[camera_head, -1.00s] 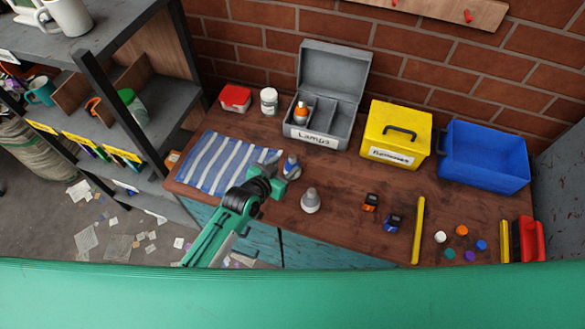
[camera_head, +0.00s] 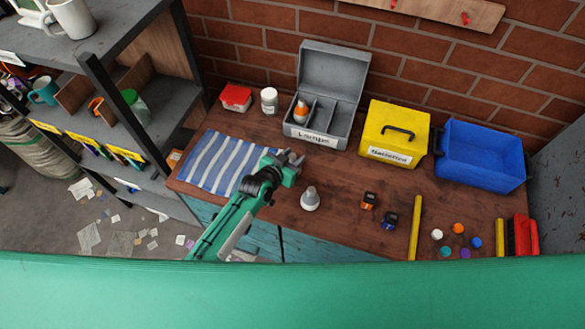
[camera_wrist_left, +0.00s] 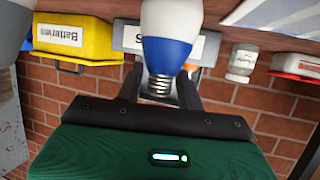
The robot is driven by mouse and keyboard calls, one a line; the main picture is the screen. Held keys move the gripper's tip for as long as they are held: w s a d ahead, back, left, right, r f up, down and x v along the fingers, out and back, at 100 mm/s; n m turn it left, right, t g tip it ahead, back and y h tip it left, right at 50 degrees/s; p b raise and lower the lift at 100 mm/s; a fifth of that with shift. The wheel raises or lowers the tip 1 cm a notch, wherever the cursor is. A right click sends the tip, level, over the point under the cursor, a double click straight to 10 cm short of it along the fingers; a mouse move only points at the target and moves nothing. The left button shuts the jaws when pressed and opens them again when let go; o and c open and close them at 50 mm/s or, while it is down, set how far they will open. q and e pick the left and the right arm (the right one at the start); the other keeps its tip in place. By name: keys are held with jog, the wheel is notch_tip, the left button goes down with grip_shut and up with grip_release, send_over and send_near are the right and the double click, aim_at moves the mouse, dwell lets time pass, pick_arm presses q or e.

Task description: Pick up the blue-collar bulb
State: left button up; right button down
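The blue-collar bulb (camera_wrist_left: 166,50) fills the upper middle of the left wrist view. Its white glass, blue collar and metal screw base show, with the screw base towards the picture's bottom. In the head view it is hidden by my left gripper (camera_head: 293,157). In the wrist view the left gripper's (camera_wrist_left: 160,90) two dark fingers stand apart, one on each side of the screw base. The right finger overlaps the collar's edge in the picture; I cannot tell whether it touches. My right gripper is not in view.
A grey-collar bulb (camera_head: 310,199) stands just right of the gripper. Behind are the grey Lamps box (camera_head: 332,66) holding an orange-collar bulb (camera_head: 301,110), a yellow Batteries box (camera_head: 393,128) and a blue bin (camera_head: 483,153). A striped cloth (camera_head: 212,162) lies left.

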pick_arm(q)
grip_shut()
jog(key=shift+r, duration=0.15)
